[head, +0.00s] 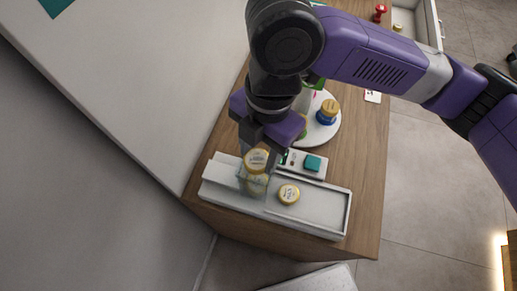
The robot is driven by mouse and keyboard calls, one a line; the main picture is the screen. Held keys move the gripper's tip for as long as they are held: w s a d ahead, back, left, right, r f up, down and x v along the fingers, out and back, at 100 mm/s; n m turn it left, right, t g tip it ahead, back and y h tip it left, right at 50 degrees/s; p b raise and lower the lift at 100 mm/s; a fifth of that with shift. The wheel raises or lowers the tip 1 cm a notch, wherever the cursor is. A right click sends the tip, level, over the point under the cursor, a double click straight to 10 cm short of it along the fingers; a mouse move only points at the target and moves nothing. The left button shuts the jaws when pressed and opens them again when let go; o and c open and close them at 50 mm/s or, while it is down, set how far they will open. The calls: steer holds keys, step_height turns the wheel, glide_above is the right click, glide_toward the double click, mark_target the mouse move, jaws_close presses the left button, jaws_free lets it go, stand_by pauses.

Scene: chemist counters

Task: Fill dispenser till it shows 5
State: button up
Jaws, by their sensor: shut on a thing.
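My gripper (258,152) points down over the left part of a white dispenser tray (325,217) and is shut on a yellow-lidded jar (257,161). The held jar is at a clear-walled holder (240,178) on the tray; I cannot tell whether it touches what is below. Another yellow lid or round piece (257,184) shows under it inside the clear walls.
A round white plate (334,132) behind holds a blue jar with a yellow lid (327,112) and other items partly hidden by my arm. A red object (380,12) and an open drawer (428,22) are at the back. A grey wall stands left.

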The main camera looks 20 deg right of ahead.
steer(key=o, duration=1.4)
steer(key=shift+r, duration=0.15)
steer(key=r, duration=0.5)
steer(key=d+r, duration=0.1)
steer(key=r, duration=0.1)
steer(key=shift+w+r+b, duration=0.25)
steer(key=shift+w+b, duration=0.1)
steer(key=shift+b, duration=0.05)
